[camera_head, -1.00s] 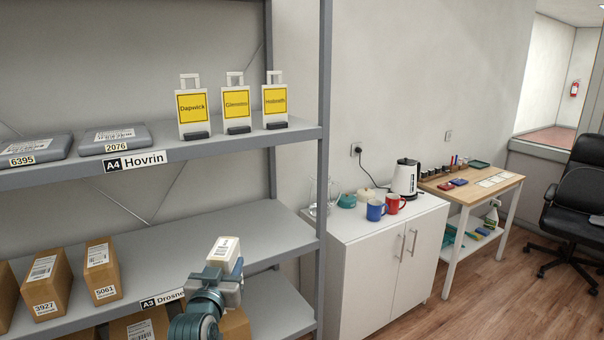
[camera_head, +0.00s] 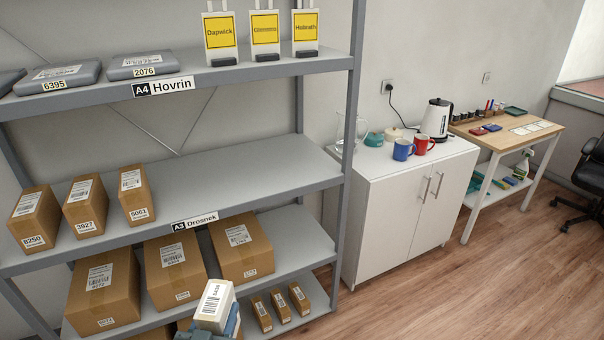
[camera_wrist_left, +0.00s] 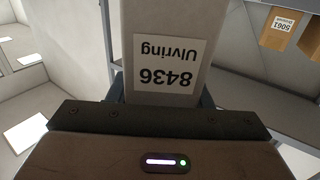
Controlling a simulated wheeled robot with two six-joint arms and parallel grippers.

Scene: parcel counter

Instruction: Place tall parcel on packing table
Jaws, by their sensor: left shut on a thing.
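A tall pale parcel (camera_head: 214,304) with a white label is held upright but slightly tilted at the bottom of the head view, in front of the shelf. In the left wrist view the parcel (camera_wrist_left: 166,25) shows the label "8436 Ulvring". My left gripper (camera_head: 208,332) is shut on the parcel; its fingers are mostly hidden behind it and below the picture edge. No table in view is clearly marked as the packing table. A wooden-topped table (camera_head: 545,136) stands at the right with small items on it. My right gripper is not in view.
A white cabinet (camera_head: 385,215) holds mugs and a kettle (camera_head: 436,118). The wooden floor (camera_head: 450,290) in front of the cabinet is clear. A black chair (camera_head: 590,175) is at the right.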

